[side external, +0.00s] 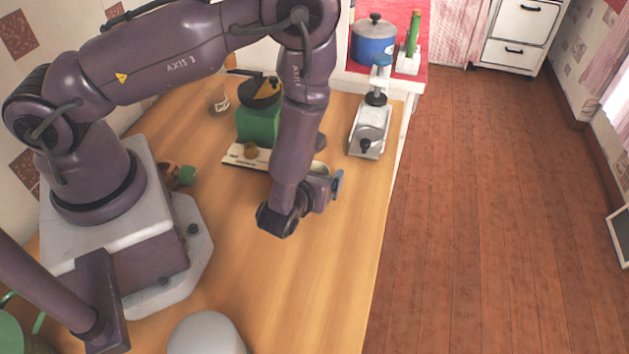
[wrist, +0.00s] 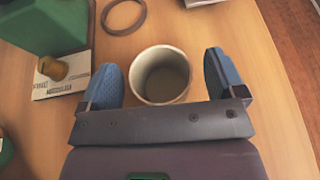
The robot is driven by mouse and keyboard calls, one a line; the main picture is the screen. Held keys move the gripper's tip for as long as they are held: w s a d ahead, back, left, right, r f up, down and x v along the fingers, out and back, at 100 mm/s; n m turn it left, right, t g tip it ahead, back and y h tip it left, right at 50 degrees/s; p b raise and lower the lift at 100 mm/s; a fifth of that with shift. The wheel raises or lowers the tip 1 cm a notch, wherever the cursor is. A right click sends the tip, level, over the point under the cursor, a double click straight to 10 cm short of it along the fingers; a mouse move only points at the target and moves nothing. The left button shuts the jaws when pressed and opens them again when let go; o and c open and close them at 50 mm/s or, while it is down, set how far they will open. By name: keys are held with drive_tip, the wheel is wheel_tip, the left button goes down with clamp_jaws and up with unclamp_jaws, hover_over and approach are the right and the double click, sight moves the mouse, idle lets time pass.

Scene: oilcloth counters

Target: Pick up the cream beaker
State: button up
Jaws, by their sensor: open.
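The cream beaker (wrist: 138,85) stands upright on the wooden counter in the wrist view, its open mouth facing the camera. My gripper (wrist: 164,75) is open, with one blue finger to the left of the beaker and the other to its right. There is a gap on each side, wider on the right, and neither finger appears to touch it. In the side external view my gripper (side external: 334,186) is low over the counter, and the arm and wrist hide nearly all of the beaker.
A dark ring (wrist: 124,16) lies beyond the beaker. A metal scale-like device (side external: 369,135) stands near the counter's right edge.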

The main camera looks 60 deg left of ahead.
drive_tip(key=shift+w+a+f, duration=0.15)
drive_tip(key=shift+w+a, duration=0.15)
drive_tip(key=shift+c, duration=0.5)
drive_tip(key=c, duration=0.9)
